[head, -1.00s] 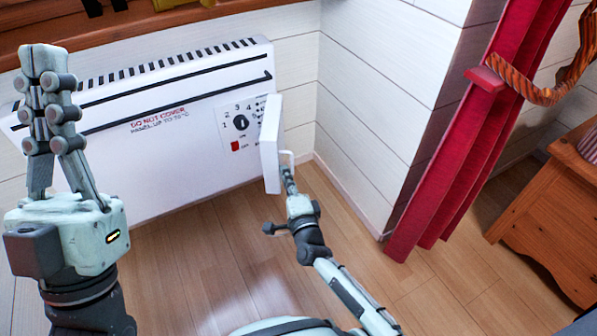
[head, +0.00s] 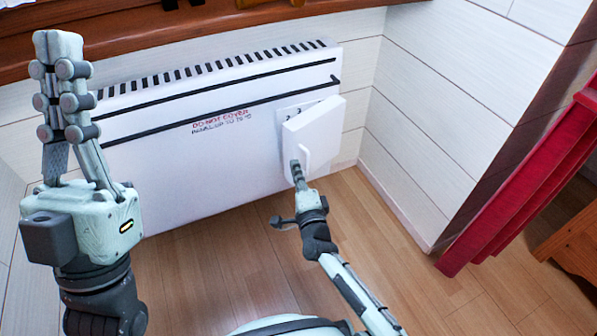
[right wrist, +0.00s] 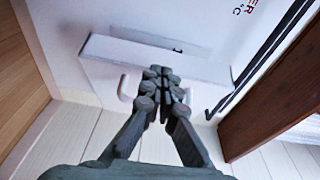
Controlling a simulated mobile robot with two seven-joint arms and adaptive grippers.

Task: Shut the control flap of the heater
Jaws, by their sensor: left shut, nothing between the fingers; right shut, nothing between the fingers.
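The white heater (head: 200,165) hangs on the wall in the head view. Its control flap (head: 322,122), a white plate hinged at the right of the controls, stands tilted out over them. It hides the dial and red switch; only a strip of the panel's markings (head: 289,112) shows above it. My right gripper (head: 296,166) is shut and empty, its fingertips at the flap's outer face beside the white handle (head: 306,155). The right wrist view shows the flap (right wrist: 205,68) just beyond the fingertips; contact is unclear. My left gripper (head: 58,36) is shut and empty, raised at the left.
A wooden sill (head: 240,27) runs above the heater. A white panelled wall (head: 420,110) stands to the right, with a red curtain (head: 530,185) beyond it. The wooden floor (head: 215,270) below the heater is clear.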

